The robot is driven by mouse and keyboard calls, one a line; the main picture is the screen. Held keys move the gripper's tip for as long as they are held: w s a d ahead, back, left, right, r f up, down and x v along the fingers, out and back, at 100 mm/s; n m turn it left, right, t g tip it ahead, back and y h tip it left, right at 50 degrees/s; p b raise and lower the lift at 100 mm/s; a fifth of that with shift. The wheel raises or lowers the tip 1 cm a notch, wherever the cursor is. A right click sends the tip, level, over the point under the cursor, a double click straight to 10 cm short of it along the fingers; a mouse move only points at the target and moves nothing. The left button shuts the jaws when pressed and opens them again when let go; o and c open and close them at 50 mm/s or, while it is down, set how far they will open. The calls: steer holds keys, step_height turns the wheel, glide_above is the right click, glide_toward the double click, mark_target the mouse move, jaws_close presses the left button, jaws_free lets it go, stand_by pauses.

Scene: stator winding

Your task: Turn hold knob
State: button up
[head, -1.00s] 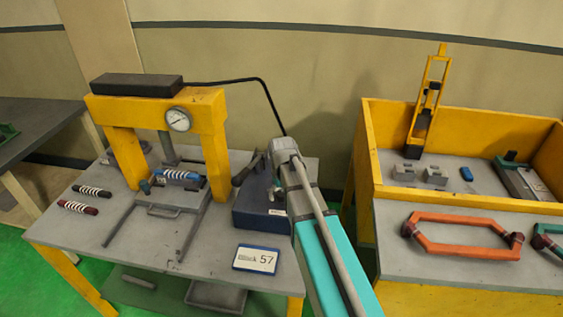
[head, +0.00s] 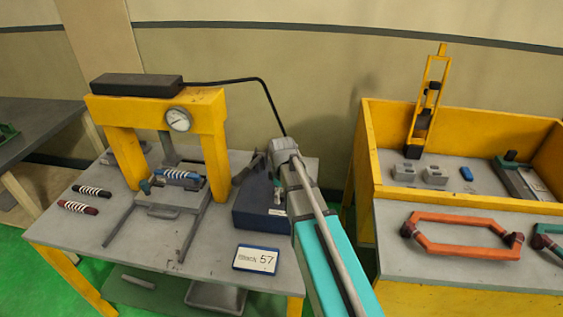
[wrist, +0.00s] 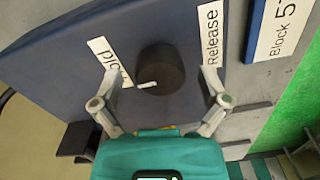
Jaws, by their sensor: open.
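The knob (wrist: 160,70) is a dark round cylinder on the dark blue face of the control box (wrist: 60,42) in the wrist view. A short white pointer mark shows at its lower left. A white "Hold" label (wrist: 104,52) is to its left, partly covered by a finger. A "Release" label (wrist: 211,36) is to its right. My gripper (wrist: 161,75) is open, with one finger on each side of the knob and visible gaps between. In the head view the blue box (head: 246,218) stands on the bench; my arm hides the knob.
A yellow press (head: 210,115) with a gauge (head: 178,119) stands left of the box, a striped coil part (head: 180,175) under it. A "Block 57" sign (head: 256,259) lies in front. A yellow-walled bench (head: 470,128) is at right.

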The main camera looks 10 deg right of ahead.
mark_target(282, 193)
steer(key=n, duration=0.5)
steer(key=shift+n, duration=0.4)
steer(key=n, duration=0.5)
steer(key=shift+n, duration=0.4)
step_height(282, 193, up, 14)
steer(key=p, duration=1.4)
steer(key=shift+f, duration=0.1)
steer(key=s+f+m+b, duration=0.2)
steer(key=s+m, duration=0.5)
steer(key=m, duration=0.4)
steer(key=s+f+m+b, duration=0.2)
steer(key=s+m, duration=0.5)
steer(key=m, duration=0.4)
steer(key=shift+f+b, duration=0.2)
steer(key=shift+b, duration=0.1)
